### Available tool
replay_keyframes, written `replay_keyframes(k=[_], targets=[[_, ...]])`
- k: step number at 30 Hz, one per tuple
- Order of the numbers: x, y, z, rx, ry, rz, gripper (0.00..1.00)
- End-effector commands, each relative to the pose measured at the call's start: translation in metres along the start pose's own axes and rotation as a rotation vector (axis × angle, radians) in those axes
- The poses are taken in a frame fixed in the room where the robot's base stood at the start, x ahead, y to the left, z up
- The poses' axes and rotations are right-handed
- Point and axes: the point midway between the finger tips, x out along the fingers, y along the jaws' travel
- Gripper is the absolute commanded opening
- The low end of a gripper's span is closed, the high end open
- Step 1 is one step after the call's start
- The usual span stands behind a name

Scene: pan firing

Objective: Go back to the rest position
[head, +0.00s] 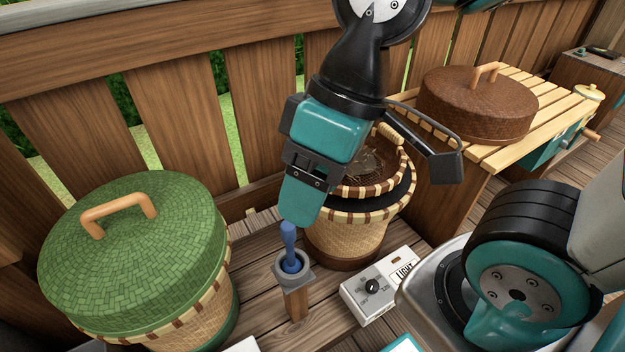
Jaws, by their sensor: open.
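My gripper (299,212) points down near the middle of the head view, with its teal fingers open. Its tips are just above and partly in front of a blue-handled tool (290,250). The tool stands upright in a grey holder (294,273) on a short wooden post. No object shows between the fingers, though one finger is mostly hidden behind the other. I cannot tell whether the fingertips touch the handle.
A green-lidded basket (140,250) stands at left. An open woven basket (345,238) is behind my gripper, partly hidden. A white box with a dial, labelled LIGHT (378,288), is right of the post. A slatted table (515,130) carries a brown lid (475,105). A wooden fence (170,110) runs behind.

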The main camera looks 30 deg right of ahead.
Motion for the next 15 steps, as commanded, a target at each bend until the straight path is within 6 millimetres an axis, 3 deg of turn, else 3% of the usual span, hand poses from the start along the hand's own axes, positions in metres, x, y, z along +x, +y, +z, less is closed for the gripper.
replay_keyframes(k=[8, 11, 15], targets=[[-0.010, -0.003, -0.003, 0.005, 0.002, 0.000, 0.62], [-0.028, -0.008, -0.007, 0.005, 0.002, 0.000, 0.62], [-0.069, -0.021, -0.016, 0.006, 0.003, 0.000, 0.62]])
